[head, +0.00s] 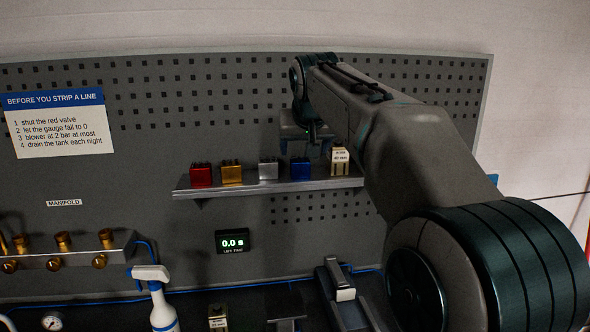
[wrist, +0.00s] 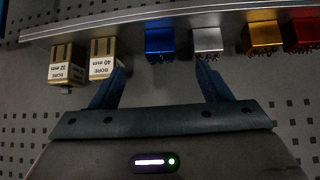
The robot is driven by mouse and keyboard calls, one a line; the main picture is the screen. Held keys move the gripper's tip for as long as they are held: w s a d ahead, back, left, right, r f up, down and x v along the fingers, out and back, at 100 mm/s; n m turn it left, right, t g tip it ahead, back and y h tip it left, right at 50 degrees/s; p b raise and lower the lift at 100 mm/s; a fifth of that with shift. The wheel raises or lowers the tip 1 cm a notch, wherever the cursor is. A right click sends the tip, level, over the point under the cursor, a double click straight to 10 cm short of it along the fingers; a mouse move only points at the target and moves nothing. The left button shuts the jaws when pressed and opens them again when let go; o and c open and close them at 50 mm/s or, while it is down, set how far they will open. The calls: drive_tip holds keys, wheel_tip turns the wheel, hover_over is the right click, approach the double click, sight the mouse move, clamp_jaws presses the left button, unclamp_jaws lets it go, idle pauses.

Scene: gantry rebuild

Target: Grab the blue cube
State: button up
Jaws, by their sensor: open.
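The blue cube (head: 300,170) sits on the wall shelf (head: 262,189), between a silver cube and a cream block. It also shows in the wrist view (wrist: 160,41), which appears upside down, near the top and beyond the fingertips. My gripper (head: 307,136) is near the shelf by the blue cube. In the wrist view my gripper (wrist: 160,67) is open and empty. The blue cube lies between the lines of its two fingers, left of their midpoint for its left part. The right finger overlaps the silver cube's edge in view. The fingers do not visibly touch the blue cube.
A silver cube (head: 268,170), gold cube (head: 232,174) and red cube (head: 201,175) stand in the row. Cream bore blocks (wrist: 103,58) flank the blue cube's other side, close to one finger. A pegboard (head: 130,200) backs the shelf.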

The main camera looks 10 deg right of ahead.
sight(300, 160)
drive_tip(key=w+f, duration=0.1)
drive_tip(key=w, duration=0.1)
drive_tip(key=w+f+p, duration=0.1)
drive_tip(key=w+f, duration=0.1)
drive_tip(key=w, duration=0.1)
drive_tip(key=w+f, duration=0.1)
drive_tip(key=w, duration=0.1)
drive_tip(key=shift+w+d+f+p, duration=0.3)
drive_tip(key=shift+d+f, duration=0.05)
drive_tip(key=shift+p+x, duration=1.1)
drive_tip(key=shift+x, duration=1.55)
drive_tip(key=shift+w+r, duration=0.1)
drive_tip(key=shift+r, duration=0.05)
drive_tip(key=c, duration=1.2)
